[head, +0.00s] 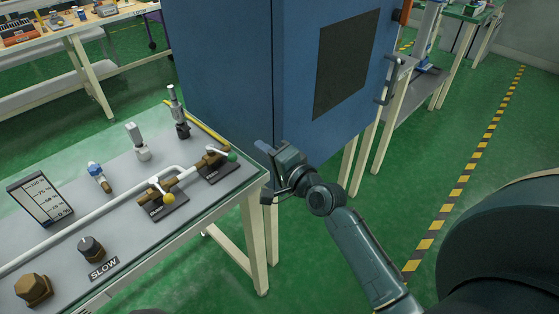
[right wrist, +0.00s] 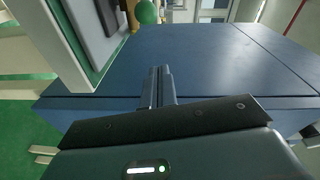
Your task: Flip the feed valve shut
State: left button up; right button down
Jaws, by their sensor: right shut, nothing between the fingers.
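A white pipe (head: 75,233) runs along the bench with two brass valves on dark plates. One valve has a lever with a yellow ball (head: 168,199). The other, nearer the bench corner, has a lever with a green ball (head: 232,156). In the right wrist view the green ball (right wrist: 147,12) is above and left of the shut fingers (right wrist: 158,74). My left gripper is out of view.
A large blue cabinet (head: 225,60) stands close behind my right gripper. The grey bench (head: 120,190) also carries a scale card (head: 41,200), dark and brown knobs (head: 91,249), a "SLOW" label (head: 104,269) and several upright fittings. Green floor lies open to the right.

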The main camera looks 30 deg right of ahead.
aim_at(234, 160)
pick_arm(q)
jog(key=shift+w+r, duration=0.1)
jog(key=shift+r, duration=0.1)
pick_arm(e)
jog(key=shift+a+f, duration=0.25)
jog(key=shift+a, duration=0.75)
jog(key=shift+a+f, duration=0.2)
jog(key=shift+a, duration=0.8)
jog(key=shift+s+a+r+p, duration=0.15)
jog(key=shift+s+a+p, duration=0.15)
jog(key=shift+p, duration=0.45)
jog(key=shift+s+a+p, duration=0.5)
jog(key=shift+a+p, duration=0.3)
jog(key=shift+p, duration=0.05)
jog(key=shift+a, duration=0.1)
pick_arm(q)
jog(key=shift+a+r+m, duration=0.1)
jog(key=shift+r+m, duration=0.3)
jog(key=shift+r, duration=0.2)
